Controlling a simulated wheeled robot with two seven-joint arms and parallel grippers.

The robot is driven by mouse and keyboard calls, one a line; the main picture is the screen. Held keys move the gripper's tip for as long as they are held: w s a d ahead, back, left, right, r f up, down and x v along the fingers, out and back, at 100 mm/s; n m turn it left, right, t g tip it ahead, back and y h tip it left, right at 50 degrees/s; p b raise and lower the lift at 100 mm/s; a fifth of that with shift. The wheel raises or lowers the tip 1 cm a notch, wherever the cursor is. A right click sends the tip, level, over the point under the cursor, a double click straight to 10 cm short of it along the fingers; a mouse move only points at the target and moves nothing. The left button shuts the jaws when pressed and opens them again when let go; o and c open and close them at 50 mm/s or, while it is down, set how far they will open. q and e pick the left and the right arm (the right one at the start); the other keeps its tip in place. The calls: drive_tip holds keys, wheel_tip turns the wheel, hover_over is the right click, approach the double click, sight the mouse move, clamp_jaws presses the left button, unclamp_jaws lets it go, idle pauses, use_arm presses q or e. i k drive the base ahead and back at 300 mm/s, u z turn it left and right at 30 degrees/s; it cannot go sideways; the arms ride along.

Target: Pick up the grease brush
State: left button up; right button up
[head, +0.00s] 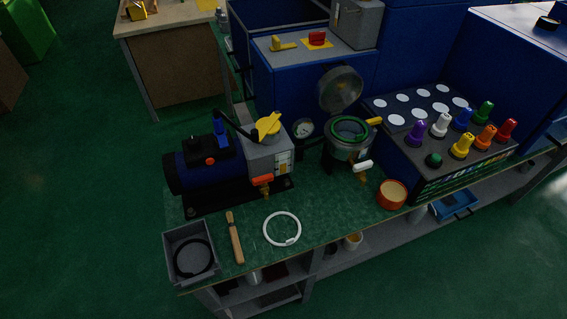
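A slim wooden-handled tool (236,242), which looks like the grease brush, lies on the green bench top (340,217) near its front edge. Its light brown handle points toward the front edge and its narrower, darker end points to the back. It lies between a grey tray and a white ring, apart from both. Neither of my grippers shows in the head view.
The grey tray (172,243) holds a dark ring. The white ring (269,235) lies to the right. Behind stand a blue motor pump (192,171) and an open-lidded round pot (349,153).

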sight(234, 235)
drive_tip(key=u, duration=1.6)
drive_tip(key=k, duration=1.1)
drive_tip(key=z, duration=1.45)
drive_tip(key=i, duration=0.5)
drive_tip(key=u, duration=0.05)
